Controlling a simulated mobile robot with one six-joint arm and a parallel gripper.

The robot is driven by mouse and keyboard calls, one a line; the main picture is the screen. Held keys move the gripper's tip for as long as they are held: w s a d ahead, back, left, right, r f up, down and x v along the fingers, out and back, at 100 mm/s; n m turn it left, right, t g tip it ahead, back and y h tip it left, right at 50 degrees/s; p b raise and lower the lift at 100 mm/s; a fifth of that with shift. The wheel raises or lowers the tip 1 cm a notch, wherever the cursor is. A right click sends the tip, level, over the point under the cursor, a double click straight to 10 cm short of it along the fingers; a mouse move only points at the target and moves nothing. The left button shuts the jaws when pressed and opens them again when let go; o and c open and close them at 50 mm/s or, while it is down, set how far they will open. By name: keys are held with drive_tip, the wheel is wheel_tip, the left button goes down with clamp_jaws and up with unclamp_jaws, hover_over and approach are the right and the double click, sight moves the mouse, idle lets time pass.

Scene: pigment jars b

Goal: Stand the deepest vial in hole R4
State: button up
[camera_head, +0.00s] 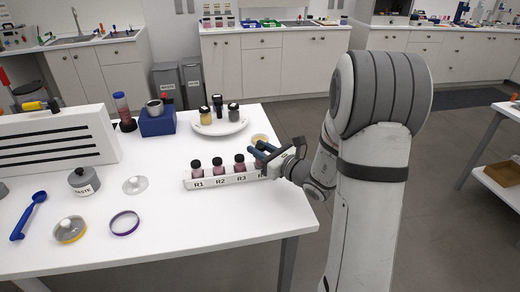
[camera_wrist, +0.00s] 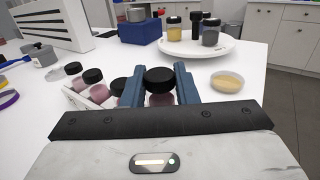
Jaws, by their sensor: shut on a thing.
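A white rack (camera_head: 228,181) labelled R1 to R4 stands near the table's right edge. Black-capped vials with pink contents stand at R1 (camera_head: 196,167), R2 (camera_head: 218,167) and R3 (camera_head: 240,164); their shades run slightly deeper toward R3. My gripper (camera_head: 262,152) is at the R4 end of the rack, its blue fingers shut on a black-capped vial. The wrist view shows this held vial (camera_wrist: 160,80) upright between the fingers, with pinkish contents. Its bottom is hidden by my gripper, so I cannot tell how deep it sits in R4.
A white round plate (camera_head: 220,129) with several dark-capped jars stands behind the rack. A shallow dish of yellow powder (camera_wrist: 228,82) is close to my gripper's right. A blue block (camera_head: 157,122), waste jar (camera_head: 84,183) and purple ring (camera_head: 124,223) lie left. The front right tabletop is clear.

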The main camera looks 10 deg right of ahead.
drive_tip(key=shift+f+b, duration=1.25)
drive_tip(key=shift+f, duration=0.2)
drive_tip(key=o, duration=1)
drive_tip(key=shift+r, duration=0.1)
drive_tip(key=shift+s+d, duration=0.1)
drive_tip(key=v, duration=0.7)
drive_tip(key=shift+s+d, duration=0.15)
drive_tip(key=shift+s, duration=0.1)
